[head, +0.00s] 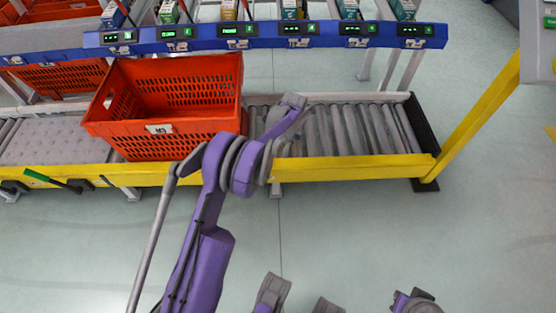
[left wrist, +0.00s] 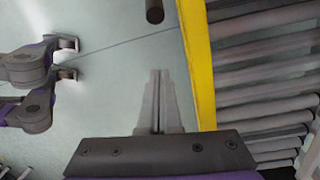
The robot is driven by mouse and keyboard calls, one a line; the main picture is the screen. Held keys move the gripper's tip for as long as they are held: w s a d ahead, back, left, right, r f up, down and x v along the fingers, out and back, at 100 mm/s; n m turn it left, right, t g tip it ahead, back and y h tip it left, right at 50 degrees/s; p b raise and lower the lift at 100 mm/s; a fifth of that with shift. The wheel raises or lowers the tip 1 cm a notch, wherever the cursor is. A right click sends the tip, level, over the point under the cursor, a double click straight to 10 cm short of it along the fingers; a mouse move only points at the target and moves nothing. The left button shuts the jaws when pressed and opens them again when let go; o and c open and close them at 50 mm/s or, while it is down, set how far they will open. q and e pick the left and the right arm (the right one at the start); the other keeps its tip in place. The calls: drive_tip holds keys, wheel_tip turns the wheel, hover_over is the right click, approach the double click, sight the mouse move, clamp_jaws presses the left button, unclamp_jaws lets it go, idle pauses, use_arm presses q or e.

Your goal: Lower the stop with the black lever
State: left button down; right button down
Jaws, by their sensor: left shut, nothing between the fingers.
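My left gripper (head: 293,103) is the grey end of the purple arm. In the head view it overlaps the bare rollers, to the right of the tote. In the left wrist view its two fingers (left wrist: 158,75) are shut together with nothing between them, seen against the floor beside the yellow rail (left wrist: 200,60). A dark round bar end (left wrist: 155,10) shows beyond the fingertips, apart from them; I cannot tell whether it is a lever. A black lever (head: 15,187) sits on the front rail at far left. My right gripper is not identifiable.
A green-handled lever (head: 45,178) stands near the black one. A large orange tote (head: 160,90) sits on the conveyor behind my left arm. Bare rollers (head: 365,130) lie to its right. A blue display rail (head: 265,36) runs behind.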

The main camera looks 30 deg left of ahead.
use_arm(q)
drive_tip(key=s+a+f+b, duration=0.2)
drive_tip(key=a+f, duration=0.1)
drive_tip(key=f, duration=0.5)
drive_tip(key=shift+a, duration=0.4)
drive_tip(key=shift+s, duration=0.1)
